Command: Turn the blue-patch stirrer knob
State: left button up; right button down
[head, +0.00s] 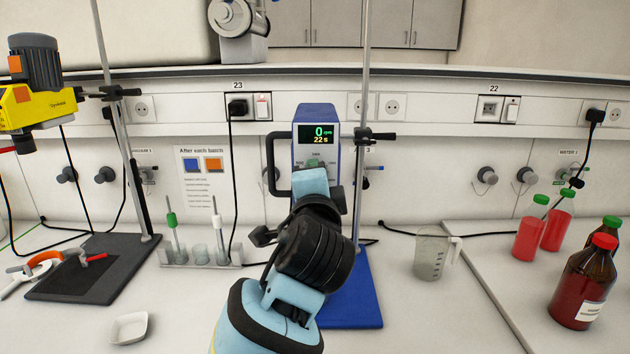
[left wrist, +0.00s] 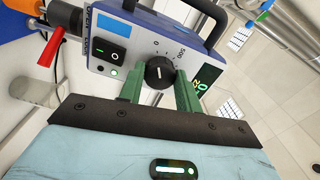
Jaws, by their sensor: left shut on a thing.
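The blue stirrer with the blue patch (left wrist: 117,35) stands in the middle of the bench; its display (head: 317,133) reads 0 rpm and 22 s in the head view. Its black knob (left wrist: 160,74) shows in the left wrist view, with its white line pointing near the 0 mark. My left gripper (head: 314,168) is in front of the stirrer, with its green fingers on either side of the knob, shut on it. In the head view my gripper and arm hide the knob. My right gripper is not in view.
A yellow stirrer (head: 38,105) with an orange patch is on a stand at the left. A tube rack (head: 200,258) stands left of my arm, a beaker (head: 431,257) right of it. Red bottles (head: 528,238) stand at the far right. A black switch (left wrist: 105,52) sits near the knob.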

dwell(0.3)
pick_arm(q)
jog(key=o, duration=1)
jog(key=shift+s, duration=0.1)
jog(key=s, duration=0.7)
jog(key=shift+s+f, duration=0.2)
jog(key=shift+s, duration=0.15)
